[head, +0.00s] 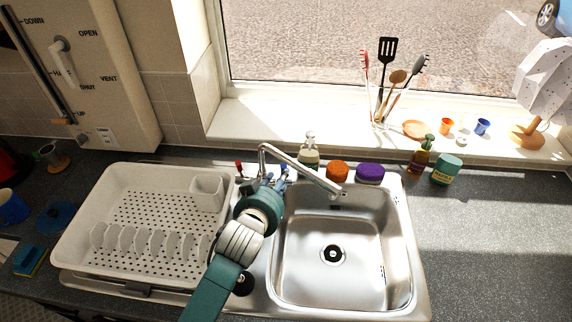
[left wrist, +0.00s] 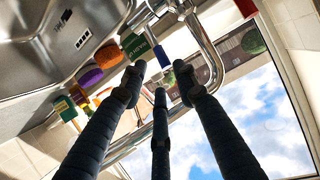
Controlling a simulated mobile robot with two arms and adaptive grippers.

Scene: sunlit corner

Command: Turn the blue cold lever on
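The chrome tap (head: 300,171) stands behind the sink, its spout reaching right over the basin. Its red lever (head: 239,168) is at the left of the tap and also shows at the top of the left wrist view (left wrist: 245,8). The blue lever (left wrist: 162,56) shows in the left wrist view, just beyond and between my fingertips; contact cannot be told. In the head view it is largely hidden by my gripper. My left gripper (head: 277,184) is at the tap's right side, its fingers (left wrist: 160,78) spread apart with nothing held. My right gripper is out of view.
The steel sink basin (head: 377,250) is empty. A white dish rack (head: 75,228) stands to its left. The worktop at the right (head: 490,240) is clear.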

